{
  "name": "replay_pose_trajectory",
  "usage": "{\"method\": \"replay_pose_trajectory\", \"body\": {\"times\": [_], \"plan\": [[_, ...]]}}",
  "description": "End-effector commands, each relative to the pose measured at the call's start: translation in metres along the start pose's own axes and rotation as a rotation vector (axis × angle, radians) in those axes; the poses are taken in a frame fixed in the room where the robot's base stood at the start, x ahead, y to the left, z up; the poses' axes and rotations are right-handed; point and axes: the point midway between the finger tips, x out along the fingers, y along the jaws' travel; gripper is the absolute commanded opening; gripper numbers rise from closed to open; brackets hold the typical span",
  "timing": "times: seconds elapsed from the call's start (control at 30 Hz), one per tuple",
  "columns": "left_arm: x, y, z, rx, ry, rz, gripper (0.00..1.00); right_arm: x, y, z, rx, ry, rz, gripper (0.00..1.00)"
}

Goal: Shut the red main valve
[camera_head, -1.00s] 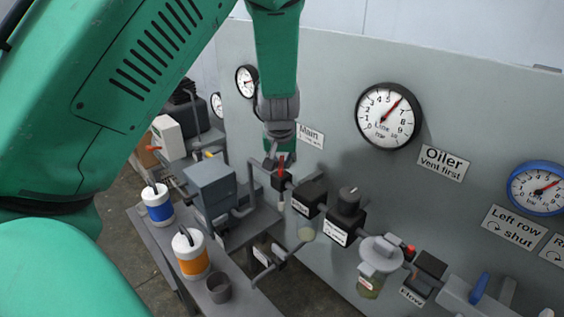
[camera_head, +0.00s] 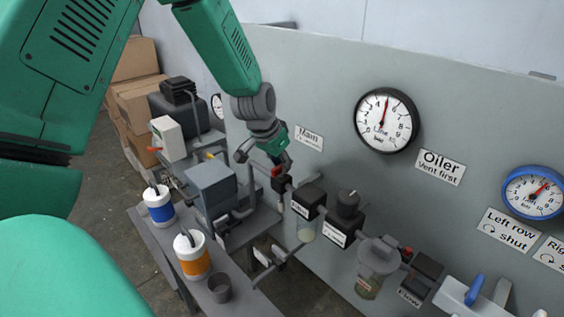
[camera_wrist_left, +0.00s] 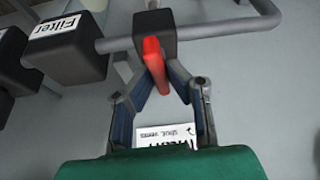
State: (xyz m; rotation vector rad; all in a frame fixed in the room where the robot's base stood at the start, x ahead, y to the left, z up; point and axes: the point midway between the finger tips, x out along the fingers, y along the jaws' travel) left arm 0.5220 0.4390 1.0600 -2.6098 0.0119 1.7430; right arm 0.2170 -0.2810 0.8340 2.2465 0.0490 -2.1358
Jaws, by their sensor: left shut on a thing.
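The red main valve handle (camera_head: 276,171) sits on a dark valve block (camera_head: 282,183) at the left end of the pipe line, below the white Main label (camera_head: 309,138). My left gripper (camera_head: 283,164) reaches down to it from above. In the left wrist view the red handle (camera_wrist_left: 153,62) lies between the two fingers (camera_wrist_left: 158,77), which are shut on it near its free end. The handle stands off to the side of the pipe in that view. The line gauge (camera_head: 386,120) has its needle pointing nearly straight up. My right gripper is not in view.
The filter block (camera_head: 307,200) and other black units follow along the pipe to the right. A grey bench (camera_head: 247,300) holds a blue-banded can (camera_head: 159,206), an orange-banded can (camera_head: 192,254) and a dark cup (camera_head: 219,288). Cardboard boxes (camera_head: 137,100) stand behind at left.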

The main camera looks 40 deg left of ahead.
Motion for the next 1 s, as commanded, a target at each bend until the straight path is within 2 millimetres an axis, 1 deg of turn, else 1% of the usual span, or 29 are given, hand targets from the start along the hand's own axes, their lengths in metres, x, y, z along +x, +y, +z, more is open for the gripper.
{"method": "replay_pose_trajectory", "body": {"times": [0.3, 0.73, 0.77, 0.8, 1.0], "plan": [[0.0006, -0.001, 0.0014, 0.078, -0.004, 0.032, 0.0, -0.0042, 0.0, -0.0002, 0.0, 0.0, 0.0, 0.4], [0.0009, -0.001, 0.0016, 0.088, -0.004, 0.034, 0.0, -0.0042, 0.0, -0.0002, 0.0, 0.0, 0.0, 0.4], [0.0009, -0.001, 0.0016, 0.088, -0.004, 0.034, 0.19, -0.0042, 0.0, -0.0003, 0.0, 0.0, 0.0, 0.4], [0.0009, -0.001, 0.0016, 0.088, -0.004, 0.034, 0.32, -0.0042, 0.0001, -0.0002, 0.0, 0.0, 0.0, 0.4], [0.0003, -0.0008, 0.0011, 0.087, -0.002, 0.034, 0.32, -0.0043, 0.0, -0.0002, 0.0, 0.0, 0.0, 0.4]]}}
